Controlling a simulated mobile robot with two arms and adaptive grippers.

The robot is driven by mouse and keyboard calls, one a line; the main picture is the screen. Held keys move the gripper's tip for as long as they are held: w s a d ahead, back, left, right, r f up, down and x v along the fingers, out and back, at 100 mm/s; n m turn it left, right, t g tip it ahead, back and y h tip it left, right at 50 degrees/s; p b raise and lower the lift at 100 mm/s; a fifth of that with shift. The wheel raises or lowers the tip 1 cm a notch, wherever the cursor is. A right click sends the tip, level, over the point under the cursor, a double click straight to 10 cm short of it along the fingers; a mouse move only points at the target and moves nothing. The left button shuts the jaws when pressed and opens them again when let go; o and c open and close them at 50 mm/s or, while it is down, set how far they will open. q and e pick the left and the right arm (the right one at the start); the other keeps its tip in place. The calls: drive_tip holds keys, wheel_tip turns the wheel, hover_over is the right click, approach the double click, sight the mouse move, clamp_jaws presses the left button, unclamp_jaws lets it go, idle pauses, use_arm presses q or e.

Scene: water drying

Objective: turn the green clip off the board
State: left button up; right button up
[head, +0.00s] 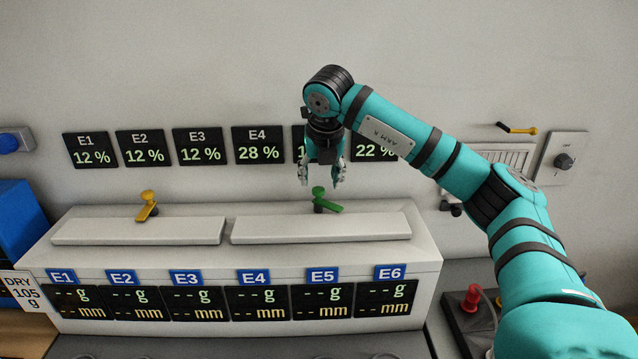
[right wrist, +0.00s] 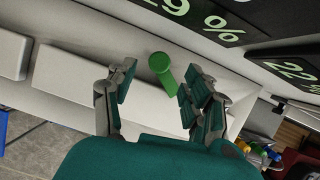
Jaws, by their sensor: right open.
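The green clip (head: 327,202) sits at the back edge of the right-hand pale board (head: 330,228) on the white bench unit. My right gripper (head: 321,179) is open and empty, pointing down just above the clip. In the right wrist view the clip (right wrist: 163,70) shows between and beyond the two spread fingers of the gripper (right wrist: 155,88), apart from both as far as I can tell. My left gripper is not in view.
A yellow clip (head: 147,205) sits at the left-hand pale board (head: 135,231). Dark percent displays (head: 258,145) hang on the wall close behind my right gripper. A red knob (head: 472,294) is at the lower right. The unit's front carries blue labels and dark readouts.

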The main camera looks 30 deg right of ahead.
sight(319, 189)
drive_tip(key=x, duration=0.3)
drive_tip(key=shift+w+f, duration=0.1)
drive_tip(key=shift+f, duration=0.25)
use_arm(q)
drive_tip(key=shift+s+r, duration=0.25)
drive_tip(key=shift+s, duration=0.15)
use_arm(e)
clamp_jaws()
